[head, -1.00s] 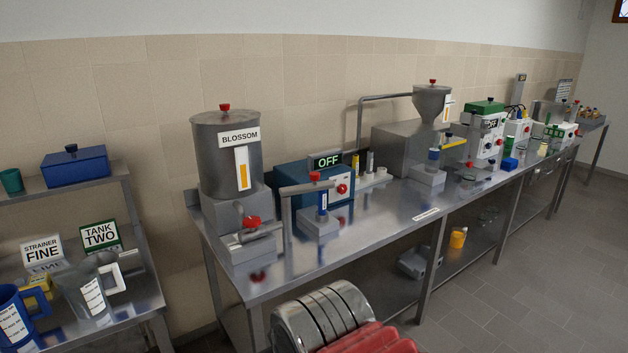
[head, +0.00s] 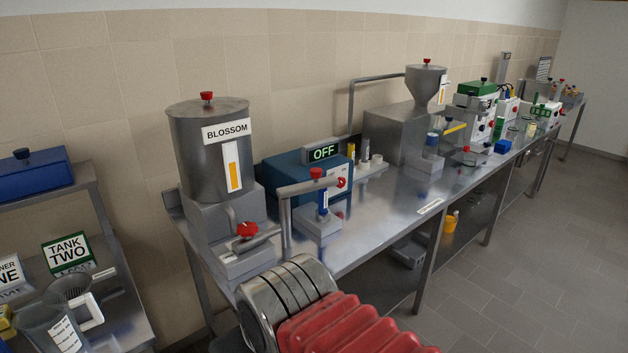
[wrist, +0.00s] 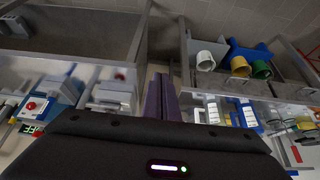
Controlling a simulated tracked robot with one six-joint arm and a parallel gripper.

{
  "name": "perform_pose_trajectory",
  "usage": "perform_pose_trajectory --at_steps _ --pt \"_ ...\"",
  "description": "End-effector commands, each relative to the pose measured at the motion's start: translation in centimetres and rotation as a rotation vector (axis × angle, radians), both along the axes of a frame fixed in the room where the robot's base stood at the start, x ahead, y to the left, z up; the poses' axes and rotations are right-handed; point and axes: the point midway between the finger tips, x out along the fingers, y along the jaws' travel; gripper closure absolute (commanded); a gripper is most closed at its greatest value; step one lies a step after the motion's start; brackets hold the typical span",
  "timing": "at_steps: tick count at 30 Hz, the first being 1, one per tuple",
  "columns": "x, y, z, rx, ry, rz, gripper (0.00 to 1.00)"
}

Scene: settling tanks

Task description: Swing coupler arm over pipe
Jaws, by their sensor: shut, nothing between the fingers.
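The likely coupler arm (head: 305,187) is a grey horizontal bar with a red knob on top, carried on an upright post on the steel bench. Its free end reaches right, above a small grey block holding a blue-and-white upright piece (head: 323,202). A short grey pipe (head: 252,240) with a red knob comes out at the foot of the BLOSSOM tank (head: 207,145), left of the post. I cannot tell for sure which piece is the pipe meant. My gripper (wrist: 160,92) shows only in the wrist view, its dark purple fingers together and empty, apart from the bench objects.
A blue box with an OFF display (head: 323,152) stands behind the bar. A hopper machine (head: 427,90) and other devices line the bench to the right. A lower table at left holds a TANK TWO sign (head: 70,252) and jugs. Grey floor (head: 530,250) in front is clear.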

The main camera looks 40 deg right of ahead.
Motion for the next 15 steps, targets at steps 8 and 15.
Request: perform_pose_trajectory --at_steps 8,15 --pt "0.00 0.00 0.01 0.000 0.000 0.000 1.00" --pt "0.38 -0.22 0.06 -0.002 -0.007 -0.007 1.00"
